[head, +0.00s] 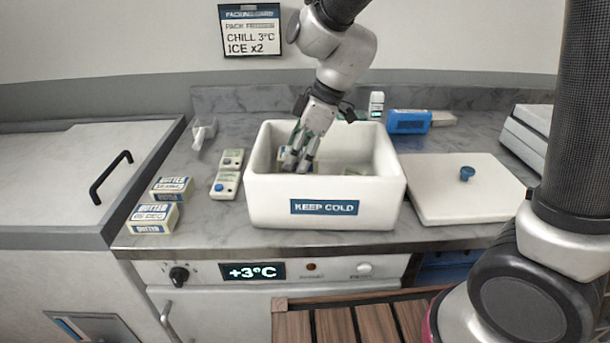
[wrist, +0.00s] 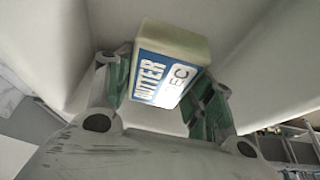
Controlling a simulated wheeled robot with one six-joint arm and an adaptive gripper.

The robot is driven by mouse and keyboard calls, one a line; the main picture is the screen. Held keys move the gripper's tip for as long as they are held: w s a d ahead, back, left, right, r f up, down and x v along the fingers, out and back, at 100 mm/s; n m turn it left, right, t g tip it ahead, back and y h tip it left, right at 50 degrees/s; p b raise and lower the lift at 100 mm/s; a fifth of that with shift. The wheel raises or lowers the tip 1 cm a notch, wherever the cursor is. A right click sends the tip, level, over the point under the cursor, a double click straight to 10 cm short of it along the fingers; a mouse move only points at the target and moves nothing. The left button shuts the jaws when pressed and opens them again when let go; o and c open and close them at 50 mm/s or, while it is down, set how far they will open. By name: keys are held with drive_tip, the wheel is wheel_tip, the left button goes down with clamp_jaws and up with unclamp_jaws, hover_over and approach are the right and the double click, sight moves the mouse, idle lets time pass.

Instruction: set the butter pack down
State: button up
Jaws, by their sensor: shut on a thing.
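My gripper (head: 300,162) reaches down into the white box labelled KEEP COLD (head: 265,205). In the wrist view, my gripper (wrist: 165,100) has a finger on each side of a butter pack (wrist: 168,65), cream with a blue and white label, and is shut on it. The white walls of the box surround the pack in that view. In the head view only a small part of the held pack (head: 283,154) shows behind the fingers. Whether the pack touches the box floor cannot be told.
Two butter packs (head: 155,217) (head: 172,188) lie on the counter at left. A white lid with a blue knob (head: 467,174) lies to the right. A handheld device (head: 227,175), blue item (head: 408,121) and small bottle (head: 376,104) stand around the box.

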drive_tip(key=shift+f, duration=2.55)
drive_tip(key=shift+f, duration=0.1)
drive_tip(key=o, duration=1.2)
drive_tip(key=v, duration=1.2)
drive_tip(key=shift+d, duration=0.1)
drive_tip(key=s+d+r+m+t+h, duration=0.1)
drive_tip(key=s+d+r+m, duration=0.1)
drive_tip(key=s+d+m, duration=0.3)
drive_tip(key=s+d+r+m+t+h, duration=0.1)
drive_tip(key=s+d+m, duration=0.4)
drive_tip(key=d, duration=0.9)
drive_tip(key=s+d+r+m+t+h, duration=0.1)
drive_tip(key=s+d+r+m+h, duration=0.1)
drive_tip(key=s+d+m, duration=0.4)
drive_tip(key=shift+d+r+m+t, duration=0.15)
drive_tip(key=shift+d+m+t, duration=0.05)
drive_tip(key=shift+d, duration=0.7)
drive_tip(key=shift+d+r+m+t, duration=0.15)
drive_tip(key=shift+d+m+t, duration=0.05)
drive_tip(key=shift+d, duration=0.7)
